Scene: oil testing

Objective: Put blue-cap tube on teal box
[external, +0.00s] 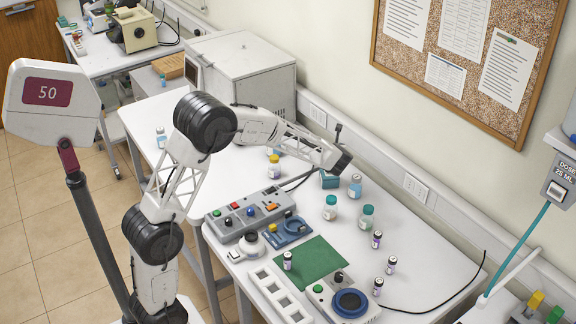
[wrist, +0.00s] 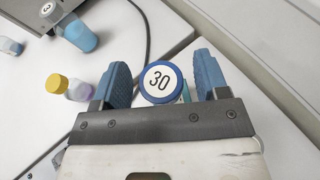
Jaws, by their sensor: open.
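The blue-cap tube (wrist: 161,81) shows from above in the wrist view, its round cap marked 30. The cap sits between the two spread blue fingers of my gripper (wrist: 160,82), with a gap on each side; the gripper is open and not closed on it. In the external view a blue-capped tube (external: 355,186) stands upright just below my gripper (external: 343,163). The teal box (external: 329,180) is close beside it on the left, partly under the arm. A teal sliver shows beside the cap in the wrist view; I cannot tell whether it is the box.
White- and green-capped bottles (external: 330,207) stand nearby. A yellow-capped bottle (wrist: 57,83) is left of my gripper. A grey control panel (external: 248,213), green mat (external: 308,262) and several small vials (external: 377,239) occupy the front. The wall (external: 385,140) is close behind.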

